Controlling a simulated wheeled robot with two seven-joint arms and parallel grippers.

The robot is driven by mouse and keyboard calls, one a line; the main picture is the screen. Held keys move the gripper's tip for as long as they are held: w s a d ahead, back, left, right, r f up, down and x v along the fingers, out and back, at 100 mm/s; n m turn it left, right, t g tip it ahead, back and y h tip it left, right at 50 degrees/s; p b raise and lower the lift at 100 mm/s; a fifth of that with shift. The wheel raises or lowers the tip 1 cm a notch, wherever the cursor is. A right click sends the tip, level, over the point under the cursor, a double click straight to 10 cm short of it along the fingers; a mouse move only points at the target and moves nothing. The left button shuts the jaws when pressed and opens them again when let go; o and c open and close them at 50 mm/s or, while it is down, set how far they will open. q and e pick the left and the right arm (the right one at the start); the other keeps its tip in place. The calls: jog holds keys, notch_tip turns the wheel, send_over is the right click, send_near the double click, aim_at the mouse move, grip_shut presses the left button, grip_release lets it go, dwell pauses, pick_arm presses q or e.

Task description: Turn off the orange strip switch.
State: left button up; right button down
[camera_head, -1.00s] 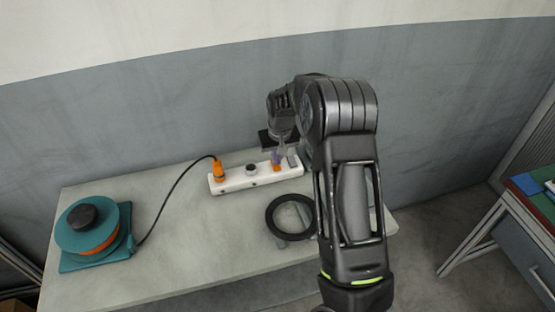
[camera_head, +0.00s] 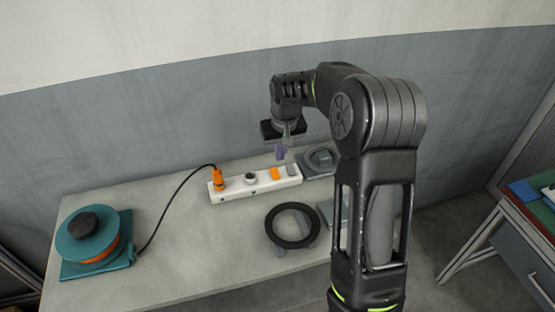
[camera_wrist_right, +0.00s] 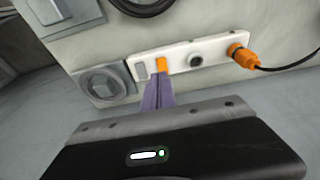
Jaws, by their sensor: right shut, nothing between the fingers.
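The white power strip (camera_head: 232,190) lies near the back of the grey table. Its orange switch (camera_head: 275,174) sits toward the right end; it also shows in the right wrist view (camera_wrist_right: 162,64). I cannot tell which way the switch is tilted. My right gripper (camera_head: 280,153) is shut and empty, with its purple fingertips above and just behind the switch, apart from it in the head view. In the wrist view the fingertips (camera_wrist_right: 158,82) appear just below the switch. My left gripper is not in view.
An orange plug (camera_head: 217,180) and a dark knob (camera_head: 250,177) sit on the strip. A black cord runs to a teal reel (camera_head: 84,236). A black ring (camera_head: 292,208) lies in front of the strip; a grey device (camera_head: 320,160) stands right of it. The table front is clear.

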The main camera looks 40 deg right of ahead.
jog(key=shift+s+a+r, duration=0.15)
jog(key=shift+s+r, duration=0.25)
jog(key=shift+r, duration=0.25)
jog(key=shift+s+a+r, duration=0.1)
jog(key=shift+s+r, duration=0.3)
jog(key=shift+r, duration=0.2)
